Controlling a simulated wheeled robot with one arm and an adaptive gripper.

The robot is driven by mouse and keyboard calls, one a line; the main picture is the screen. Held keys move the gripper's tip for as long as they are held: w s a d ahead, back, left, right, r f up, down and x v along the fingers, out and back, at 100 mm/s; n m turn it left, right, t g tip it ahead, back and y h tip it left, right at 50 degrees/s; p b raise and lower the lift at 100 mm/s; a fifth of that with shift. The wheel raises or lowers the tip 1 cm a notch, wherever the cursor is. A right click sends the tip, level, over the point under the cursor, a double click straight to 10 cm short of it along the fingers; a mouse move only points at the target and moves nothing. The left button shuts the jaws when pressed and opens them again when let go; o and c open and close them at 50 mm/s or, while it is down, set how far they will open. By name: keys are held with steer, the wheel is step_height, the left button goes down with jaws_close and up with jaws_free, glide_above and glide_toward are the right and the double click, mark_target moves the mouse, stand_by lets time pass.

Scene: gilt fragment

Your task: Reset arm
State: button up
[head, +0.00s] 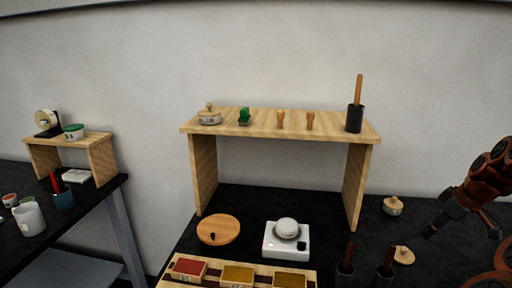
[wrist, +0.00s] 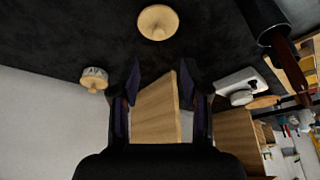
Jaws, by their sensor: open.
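My gripper (head: 432,228) shows at the right of the head view, at the end of my reddish-brown arm, above the dark tabletop. In the wrist view my gripper (wrist: 160,78) has its two dark fingers spread apart. Nothing is held between them. The wooden side panel of the shelf (wrist: 157,112) shows in the gap, beyond the fingers.
A wooden shelf (head: 265,124) bears small pots and tools. Near my gripper are a lidded jar (head: 393,207), a knobbed wooden lid (head: 404,255) and dark cups (head: 345,268). A white scale (head: 286,242), round board (head: 218,230) and coloured tray (head: 212,277) lie left.

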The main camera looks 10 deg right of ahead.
steer(key=s+a+r+g+p, duration=0.1)
steer(key=a+r, duration=0.1)
steer(key=a, duration=1.2)
steer(key=s+a+r+g, duration=0.2)
steer(key=a+r, duration=0.1)
steer(key=a, duration=1.2)
steer(key=s+a+f+m+g, duration=0.1)
steer(key=s+a+f, duration=0.1)
steer(key=s, duration=0.5)
steer(key=s+a+f+m+g+h+p, duration=0.1)
steer(key=s+a, duration=0.3)
steer(key=s, duration=0.4)
steer(key=s+a+f+m, duration=0.2)
steer(key=s+a+f, duration=0.2)
steer(key=s, duration=0.3)
steer(key=shift+s+g+h+p, duration=0.2)
steer(key=shift+g+h+p, duration=0.2)
steer(key=shift+a, duration=0.1)
